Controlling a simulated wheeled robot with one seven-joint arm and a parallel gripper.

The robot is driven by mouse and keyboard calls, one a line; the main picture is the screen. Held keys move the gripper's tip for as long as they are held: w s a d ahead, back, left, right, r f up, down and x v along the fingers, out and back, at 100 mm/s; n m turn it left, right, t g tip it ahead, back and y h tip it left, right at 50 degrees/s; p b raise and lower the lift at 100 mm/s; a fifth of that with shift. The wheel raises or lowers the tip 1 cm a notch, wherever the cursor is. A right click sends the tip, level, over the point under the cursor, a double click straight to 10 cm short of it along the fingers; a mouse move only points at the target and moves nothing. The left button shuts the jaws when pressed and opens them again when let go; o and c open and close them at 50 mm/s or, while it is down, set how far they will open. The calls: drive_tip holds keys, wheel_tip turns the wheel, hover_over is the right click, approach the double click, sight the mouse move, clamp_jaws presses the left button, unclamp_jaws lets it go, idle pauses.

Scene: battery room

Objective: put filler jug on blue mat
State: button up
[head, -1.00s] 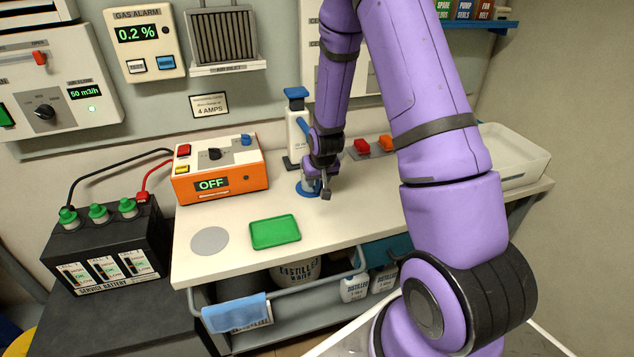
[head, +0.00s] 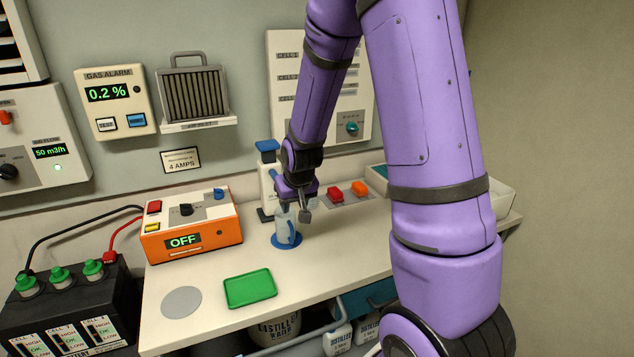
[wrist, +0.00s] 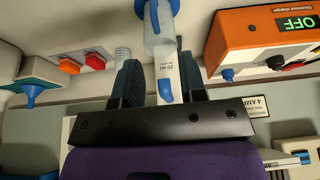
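The filler jug (head: 285,225), pale and translucent with blue parts, stands upright on the round blue mat (head: 297,242), in front of the white dispenser with a blue top. My gripper (head: 305,210) is just above and beside the jug's upper end in the head view, partly covering it. In the wrist view the jug (wrist: 160,25) shows beyond my fingertips (wrist: 160,64). The two fingers are spread apart and hold nothing; the dispenser's "20 ml" label shows between them.
The dispenser (head: 267,185) stands close behind the jug. An orange charger (head: 190,225) is to the left, with a green tray (head: 250,288) and grey disc (head: 181,302) in front. Red (head: 335,194) and orange blocks (head: 359,188) sit to the right.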

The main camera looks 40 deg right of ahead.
drive_tip(key=s+a+r+n, duration=0.1)
drive_tip(key=s+a+r, duration=0.3)
drive_tip(key=r, duration=0.5)
drive_tip(key=s+a+r+n, duration=0.1)
drive_tip(key=s+a+r, duration=0.2)
drive_tip(key=s+r, duration=0.45)
drive_tip(key=s+a+r, duration=0.1)
drive_tip(key=s+r, duration=0.3)
drive_tip(key=s, duration=0.3)
drive_tip(key=s+a+r+n+t+y, duration=0.1)
drive_tip(key=s+a+r, duration=0.1)
drive_tip(key=s, duration=0.5)
drive_tip(key=shift+a+v, duration=0.2)
drive_tip(key=shift+v, duration=0.7)
